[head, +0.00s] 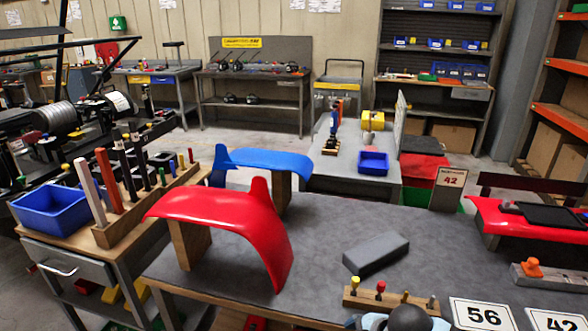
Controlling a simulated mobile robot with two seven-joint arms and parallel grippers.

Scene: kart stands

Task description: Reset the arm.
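Neither my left gripper nor my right gripper can be made out in the head view, so their state and anything held are hidden. A dark rounded shape with a pale blue-white part is cut off at the bottom edge; I cannot tell what it is. The grey-topped workbench (335,220) fills the middle and lower right. On it a red curved fairing (235,210) rests on a wooden block, and a blue curved fairing (265,161) stands behind it. A grey block (376,252) lies right of the red fairing.
A wooden holder (397,302) with coloured-handled tools stands at the bench front, with number cards 56 (483,315) and 42 (555,322) to its right. A blue bin (55,210) and upright rods sit on the left cart. The bench's middle is mostly bare.

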